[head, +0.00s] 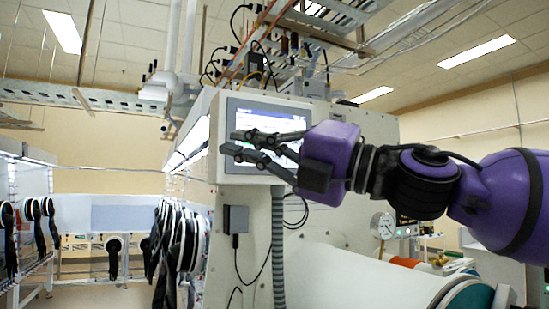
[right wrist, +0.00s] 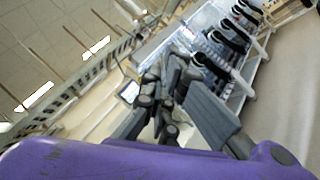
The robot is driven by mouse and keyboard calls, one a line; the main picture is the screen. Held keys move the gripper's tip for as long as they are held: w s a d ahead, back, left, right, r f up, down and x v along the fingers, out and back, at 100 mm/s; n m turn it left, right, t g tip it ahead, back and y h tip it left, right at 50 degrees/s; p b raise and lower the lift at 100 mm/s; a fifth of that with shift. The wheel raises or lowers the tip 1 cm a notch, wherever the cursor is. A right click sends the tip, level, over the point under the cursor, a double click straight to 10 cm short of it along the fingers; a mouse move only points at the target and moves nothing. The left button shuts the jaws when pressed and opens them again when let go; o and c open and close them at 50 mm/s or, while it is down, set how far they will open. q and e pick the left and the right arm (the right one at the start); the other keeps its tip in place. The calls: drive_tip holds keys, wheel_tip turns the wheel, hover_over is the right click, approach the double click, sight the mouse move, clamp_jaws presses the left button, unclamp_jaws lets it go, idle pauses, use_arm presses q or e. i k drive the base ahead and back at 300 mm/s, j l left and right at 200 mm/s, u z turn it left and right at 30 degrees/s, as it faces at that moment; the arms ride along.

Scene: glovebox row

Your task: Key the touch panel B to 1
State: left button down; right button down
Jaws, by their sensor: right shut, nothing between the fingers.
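A touch panel (head: 270,112) with a lit pale screen and a dark blue top bar is mounted on the end of a white cabinet in the head view. Its label and digits are too small to read. My right gripper (head: 232,142) is shut and empty, and its dark fingers cover the lower left part of the panel. I cannot tell whether the fingertips touch the screen. In the right wrist view the dark fingers of the gripper (right wrist: 165,110) show above the purple housing. My left gripper is not in view.
A grey ribbed hose (head: 278,245) hangs below the panel. Black gloves on white rings hang at the left. A large white cylinder (head: 350,275) and a round gauge (head: 383,226) are below my right arm.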

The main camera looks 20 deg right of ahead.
sight(280, 160)
drive_tip(key=i+l, duration=0.35)
drive_tip(key=l, duration=0.15)
drive_tip(key=i+l, duration=0.35)
drive_tip(key=l, duration=0.15)
